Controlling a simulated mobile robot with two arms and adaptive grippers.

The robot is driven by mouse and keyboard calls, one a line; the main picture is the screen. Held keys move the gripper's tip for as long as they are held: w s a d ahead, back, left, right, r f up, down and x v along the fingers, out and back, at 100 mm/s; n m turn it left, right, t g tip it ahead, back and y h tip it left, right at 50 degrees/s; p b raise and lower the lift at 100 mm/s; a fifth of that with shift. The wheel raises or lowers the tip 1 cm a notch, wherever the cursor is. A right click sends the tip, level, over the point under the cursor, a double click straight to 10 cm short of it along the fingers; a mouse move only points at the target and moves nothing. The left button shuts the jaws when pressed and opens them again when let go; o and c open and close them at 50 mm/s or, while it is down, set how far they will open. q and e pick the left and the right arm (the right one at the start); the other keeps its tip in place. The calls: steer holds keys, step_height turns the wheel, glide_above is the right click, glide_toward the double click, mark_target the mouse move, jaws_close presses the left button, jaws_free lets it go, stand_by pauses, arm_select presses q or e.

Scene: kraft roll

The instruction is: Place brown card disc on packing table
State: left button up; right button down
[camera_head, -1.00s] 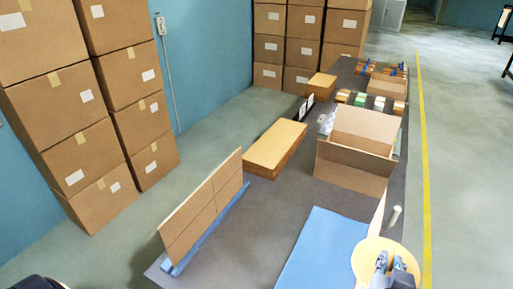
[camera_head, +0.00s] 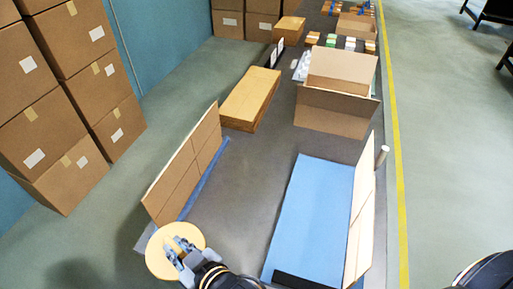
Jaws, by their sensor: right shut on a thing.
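The card disc (camera_head: 159,263) is round and pale tan, at the lower left of the head view. My right gripper (camera_head: 176,246) is shut on it, its grey fingers lying across the disc. The disc appears over the near left corner of the dark grey packing table (camera_head: 238,215), beside the foot of the standing brown panel. I cannot tell whether it touches the table. My left gripper is not in view.
A tan card panel (camera_head: 188,165) stands along the table's left edge. A blue mat (camera_head: 308,210) lies at the right, with a pale upright panel (camera_head: 361,215) beside it. An open carton (camera_head: 335,105) and flat card stack (camera_head: 250,98) stand further back. Grey table between is clear.

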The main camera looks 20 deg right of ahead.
steer(key=shift+w+d, duration=0.1)
steer(key=w+d+f, duration=0.2)
steer(key=w+f, duration=0.1)
steer(key=w+d+f+p, duration=0.1)
steer(key=w+d+f, duration=0.1)
steer(key=w+f, duration=0.1)
steer(key=w+d+f, duration=0.3)
steer(key=w, duration=0.2)
steer(key=shift+d, duration=0.1)
steer(key=shift+w+f+p, duration=0.1)
steer(key=shift+f+p, duration=0.05)
steer(key=shift+p, duration=0.15)
steer(key=shift+w+d+f, duration=0.15)
steer(key=shift+f, duration=0.8)
steer(key=shift+w+d+f, duration=0.1)
steer(key=shift+f, duration=0.8)
steer(key=c, duration=1.3)
jaws_free()
steer(key=shift+c, duration=0.2)
